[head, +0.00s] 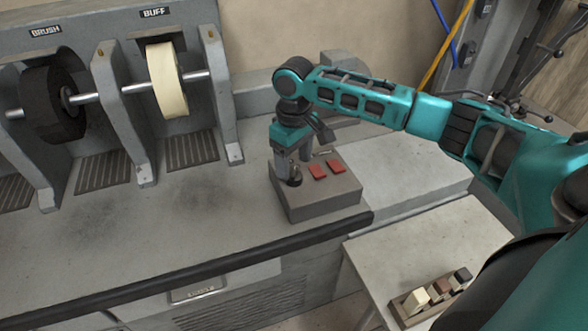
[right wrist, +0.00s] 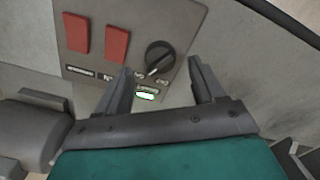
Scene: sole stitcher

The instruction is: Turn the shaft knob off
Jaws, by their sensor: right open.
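The shaft knob is a round black dial (right wrist: 160,56) on the grey control box (head: 322,203). In the right wrist view its pale pointer line points to the lower left. In the head view my gripper mostly hides it. My right gripper (right wrist: 161,70) is open, with one finger toward each side of the knob in the picture; I cannot tell whether either touches it. In the head view the right gripper (head: 288,172) points down over the left part of the box. A small green lamp (right wrist: 145,95) glows beside the knob. My left gripper is not in view.
Two red switches (head: 317,171) (head: 336,166) sit beside the knob on the box. A black brush wheel (head: 50,105) and a cream buff wheel (head: 166,78) stand left. A rack of small blocks (head: 416,308) sits on the lower right table. The bench's middle is clear.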

